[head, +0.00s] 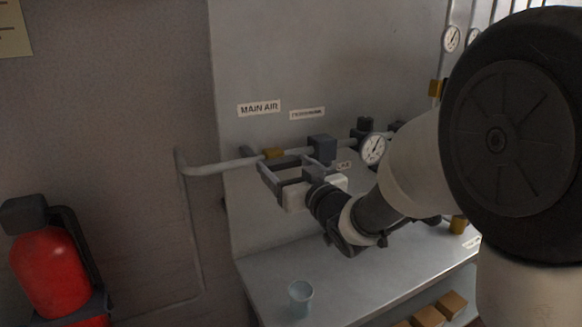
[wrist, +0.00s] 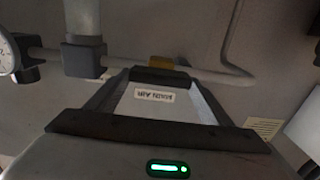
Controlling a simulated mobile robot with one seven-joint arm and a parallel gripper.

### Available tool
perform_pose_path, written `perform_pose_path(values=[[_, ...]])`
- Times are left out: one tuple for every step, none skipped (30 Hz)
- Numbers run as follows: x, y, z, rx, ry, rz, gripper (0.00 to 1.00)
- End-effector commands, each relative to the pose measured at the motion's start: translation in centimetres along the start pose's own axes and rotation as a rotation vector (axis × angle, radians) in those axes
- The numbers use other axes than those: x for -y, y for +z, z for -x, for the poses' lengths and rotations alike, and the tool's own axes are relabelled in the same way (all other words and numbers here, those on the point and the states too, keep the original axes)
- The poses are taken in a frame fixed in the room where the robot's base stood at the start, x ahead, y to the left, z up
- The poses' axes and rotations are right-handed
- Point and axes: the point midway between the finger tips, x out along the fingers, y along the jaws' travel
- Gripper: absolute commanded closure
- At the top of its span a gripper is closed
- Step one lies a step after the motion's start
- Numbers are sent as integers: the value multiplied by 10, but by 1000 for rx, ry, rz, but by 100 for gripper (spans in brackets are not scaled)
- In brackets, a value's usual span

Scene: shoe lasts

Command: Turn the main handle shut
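My gripper (head: 281,165) is at the grey panel (head: 330,60), below the MAIN AIR label (head: 259,108). Its fingers are spread apart and reach toward the pipe (head: 220,166). A brass valve body (head: 273,153) sits on that pipe just past the fingertips. In the wrist view, the open fingers (wrist: 160,82) stand either side of the upside-down label. A dark bar (wrist: 160,75) lies across between the fingertips, in front of the brass body (wrist: 160,62). It appears to be the main handle, along the pipe. I cannot tell whether a finger touches it.
A dark block (head: 322,148) and a gauge (head: 373,148) sit on the pipe to the right. A light blue cup (head: 301,298) stands on the shelf below. A red extinguisher (head: 48,270) is at lower left. My arm hides the panel's right part.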

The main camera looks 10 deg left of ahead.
Motion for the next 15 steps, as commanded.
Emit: perform_pose_path(values=[[0,0,0,0,0,0,48],[0,0,0,0,0,-2,48],[0,0,0,0,0,-4,48],[0,0,0,0,0,-7,48],[0,0,0,0,0,-11,48],[-1,1,0,0,1,-20,48],[-1,1,0,0,1,-27,48],[-1,1,0,0,1,-35,48],[0,1,0,0,0,-50,48],[0,2,0,0,0,-64,48],[-1,2,0,1,1,-78,48],[-2,2,0,1,2,-100,48],[-1,2,0,1,1,-119,48],[-1,2,0,1,1,-139,48],[-2,2,0,0,2,-169,48]])
